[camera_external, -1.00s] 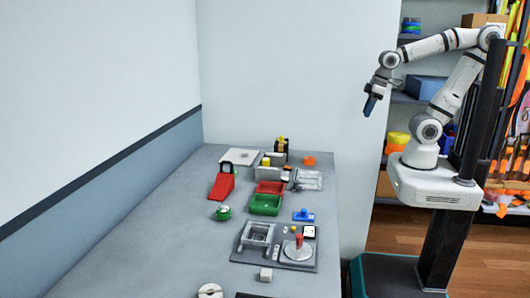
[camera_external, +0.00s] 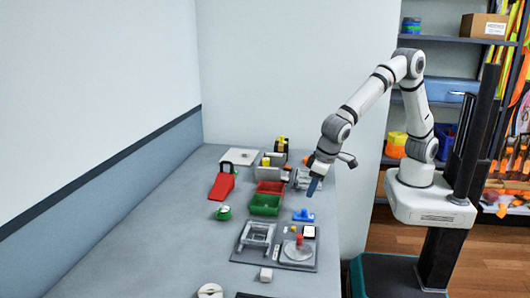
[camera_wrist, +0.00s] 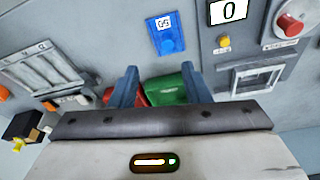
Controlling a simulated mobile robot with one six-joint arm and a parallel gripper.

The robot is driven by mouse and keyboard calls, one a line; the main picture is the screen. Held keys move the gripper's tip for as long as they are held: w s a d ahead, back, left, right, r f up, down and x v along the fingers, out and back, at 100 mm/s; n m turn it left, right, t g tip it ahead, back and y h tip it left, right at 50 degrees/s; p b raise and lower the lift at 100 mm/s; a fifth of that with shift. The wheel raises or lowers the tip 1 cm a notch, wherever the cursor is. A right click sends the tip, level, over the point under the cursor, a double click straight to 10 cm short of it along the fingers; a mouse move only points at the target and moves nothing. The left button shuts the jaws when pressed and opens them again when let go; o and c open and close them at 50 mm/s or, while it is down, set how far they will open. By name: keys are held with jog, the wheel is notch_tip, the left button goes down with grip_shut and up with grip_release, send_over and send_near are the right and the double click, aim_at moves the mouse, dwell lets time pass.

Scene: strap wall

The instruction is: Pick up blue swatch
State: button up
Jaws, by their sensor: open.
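The blue swatch (camera_external: 303,215) lies flat on the grey table near its right edge, right of the green bin. My gripper (camera_external: 313,187) points down above the table, slightly above and to the right of the swatch in the outside view. In the wrist view my gripper (camera_wrist: 158,66) has its two blue fingers apart with nothing held between them. The swatch lies beyond the fingertips there, apart from them.
A green bin (camera_external: 265,205) and a red bin (camera_external: 270,187) stand left of the swatch. A control panel (camera_external: 272,256) with a display, buttons and a round plate is nearer the camera. The table's left side is mostly bare.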

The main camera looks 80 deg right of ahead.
aim_at(305, 210)
jog(key=x, duration=0.3)
jog(key=p+x, duration=0.1)
jog(key=x, duration=0.1)
jog(key=a+x, duration=0.1)
jog(key=x, duration=0.2)
jog(key=shift+a+f, duration=0.1)
jog(key=shift+f, duration=0.3)
grip_shut()
